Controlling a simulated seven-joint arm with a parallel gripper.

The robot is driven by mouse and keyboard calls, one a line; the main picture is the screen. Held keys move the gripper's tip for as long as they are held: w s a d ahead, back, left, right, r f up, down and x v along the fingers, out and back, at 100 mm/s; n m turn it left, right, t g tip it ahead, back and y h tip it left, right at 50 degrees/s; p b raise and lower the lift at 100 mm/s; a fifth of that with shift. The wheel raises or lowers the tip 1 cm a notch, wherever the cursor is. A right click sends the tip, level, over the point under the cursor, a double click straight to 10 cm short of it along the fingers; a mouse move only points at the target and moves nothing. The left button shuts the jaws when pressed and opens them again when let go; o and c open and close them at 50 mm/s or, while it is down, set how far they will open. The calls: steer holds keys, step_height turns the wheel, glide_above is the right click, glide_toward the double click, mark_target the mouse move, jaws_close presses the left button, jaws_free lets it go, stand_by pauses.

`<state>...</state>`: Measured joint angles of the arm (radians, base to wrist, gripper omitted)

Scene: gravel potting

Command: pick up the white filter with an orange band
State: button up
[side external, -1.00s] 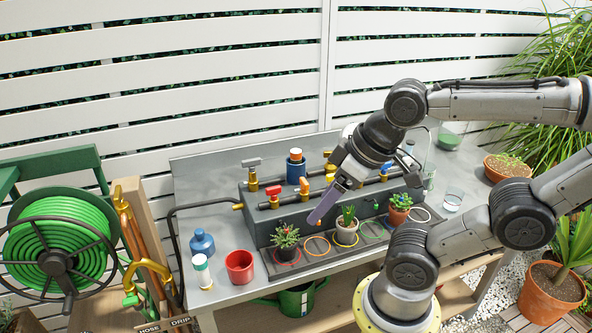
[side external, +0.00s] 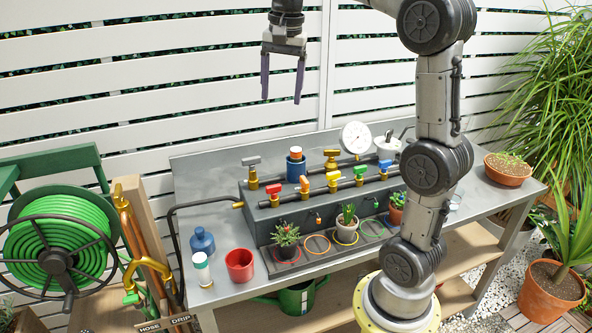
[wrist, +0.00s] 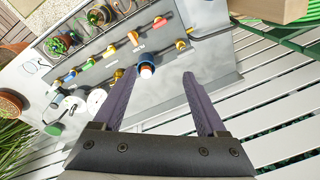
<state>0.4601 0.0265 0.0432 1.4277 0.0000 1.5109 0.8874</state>
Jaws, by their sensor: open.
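The white filter with an orange band (side external: 296,153) stands in a blue cup-like housing (side external: 296,172) on the grey raised block, with only its top showing. In the wrist view the filter (wrist: 147,71) shows as a small white and orange disc, between the lines of the fingers and nearer the left one. My gripper (side external: 281,101) is open and empty, pointing down, well above the bench and a little left of the filter in the side view. Its two purple-grey fingers (wrist: 159,74) touch nothing.
A white filter with a green band (side external: 202,274) stands at the bench's front left, near a blue bottle (side external: 202,243) and a red cup (side external: 239,267). Coloured valves (side external: 333,181) and a gauge (side external: 356,137) surround the housing. Potted succulents (side external: 286,241) stand in front.

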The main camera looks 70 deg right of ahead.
steer(key=m+g, duration=0.1)
steer(key=m, duration=0.1)
glide_above(296, 148)
steer(key=a, duration=0.4)
step_height(296, 148, down, 3)
steer(key=d+f, duration=0.3)
steer(key=d, duration=0.1)
steer(key=shift+m+y, duration=0.3)
steer(key=shift+y, duration=0.1)
step_height(296, 148, down, 14)
steer(key=shift+a+r, duration=0.15)
jaws_close()
steer(key=shift+r, duration=0.1)
